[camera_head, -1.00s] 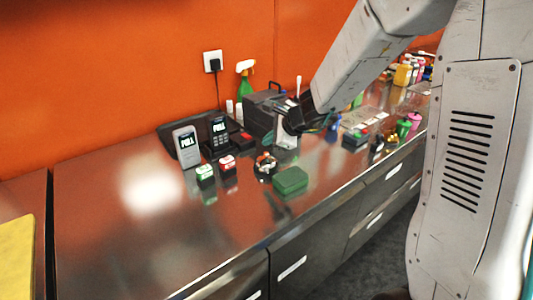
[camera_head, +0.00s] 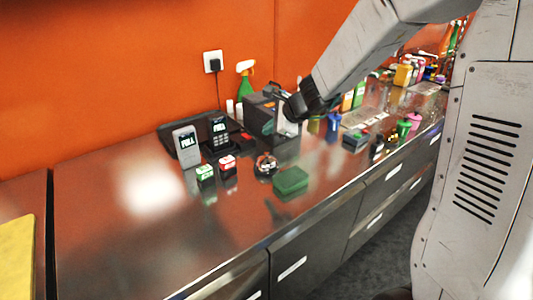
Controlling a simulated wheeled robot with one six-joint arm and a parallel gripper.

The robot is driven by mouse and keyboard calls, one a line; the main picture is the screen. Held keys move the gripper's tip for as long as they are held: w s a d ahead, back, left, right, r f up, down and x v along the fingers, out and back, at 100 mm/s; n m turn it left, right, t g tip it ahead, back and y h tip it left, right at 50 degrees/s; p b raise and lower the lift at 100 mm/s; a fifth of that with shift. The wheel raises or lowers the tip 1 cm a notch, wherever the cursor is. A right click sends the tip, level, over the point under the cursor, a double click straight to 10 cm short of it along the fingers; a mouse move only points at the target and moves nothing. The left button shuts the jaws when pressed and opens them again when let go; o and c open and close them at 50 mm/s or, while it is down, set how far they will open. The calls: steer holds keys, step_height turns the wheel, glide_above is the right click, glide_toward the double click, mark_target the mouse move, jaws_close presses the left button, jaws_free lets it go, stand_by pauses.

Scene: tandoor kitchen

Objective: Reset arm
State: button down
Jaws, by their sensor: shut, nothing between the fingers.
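My arm reaches in from the upper right of the head view, over the steel counter (camera_head: 110,235). My gripper (camera_head: 287,125) is at the arm's end, in front of a dark box-shaped device (camera_head: 259,113). Its fingers are small and partly hidden by the wrist. They look shut, and I see nothing held.
Two card terminals, a light one (camera_head: 187,146) and a dark one (camera_head: 220,133), stand near the wall. A green block (camera_head: 291,181) and a small round item (camera_head: 265,165) lie near the front. Several bottles stand at the right. The counter's left part is clear.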

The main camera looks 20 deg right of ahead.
steer(key=s+a+r+n+g+y, duration=0.1)
steer(key=s+a+n+g, duration=0.15)
steer(key=s+n, duration=0.45)
steer(key=s+a+n+g, duration=0.25)
steer(key=s+n, duration=0.25)
steer(key=s, duration=0.5)
steer(key=s+d+r+n+h, duration=0.2)
steer(key=s+n, duration=0.1)
steer(key=s, duration=0.3)
steer(key=s+d+r+n+g+h, duration=0.1)
steer(key=s+d+r+n, duration=0.1)
steer(key=s, duration=0.5)
steer(key=s+d+r+n+h, duration=0.2)
steer(key=s+d+n, duration=0.1)
steer(key=s, duration=0.4)
steer(key=shift+d+n+g+h, duration=0.3)
steer(key=shift+n+g, duration=0.1)
steer(key=shift+n, duration=0.1)
